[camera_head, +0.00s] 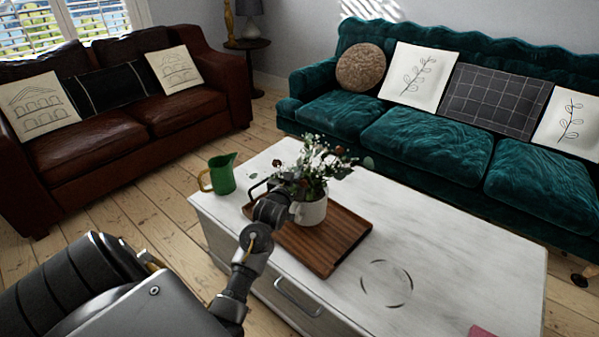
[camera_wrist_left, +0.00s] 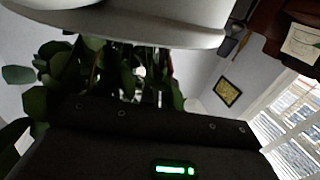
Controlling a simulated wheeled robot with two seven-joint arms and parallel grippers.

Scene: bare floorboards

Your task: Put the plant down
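The plant (camera_head: 313,211) has leafy green stems with small white flowers in a white pot. It is upright over the wooden tray, at the tray's left part; whether its base touches the tray is hard to tell. My left gripper (camera_head: 284,209) is at the pot's near left side and appears shut on it; the arm hides the fingertips. In the left wrist view the pot (camera_wrist_left: 150,28) fills the top, very close and upside down, with leaves (camera_wrist_left: 50,75) below it. My right gripper is not in view.
The wooden tray (camera_head: 338,246) with a dark handle lies on the white table (camera_head: 450,262). A green pitcher (camera_head: 222,174) stands at the table's left end. A dark broken ring (camera_head: 387,284) marks bare tabletop on the right. A teal sofa (camera_head: 425,143) and brown sofa (camera_head: 120,140) stand behind.

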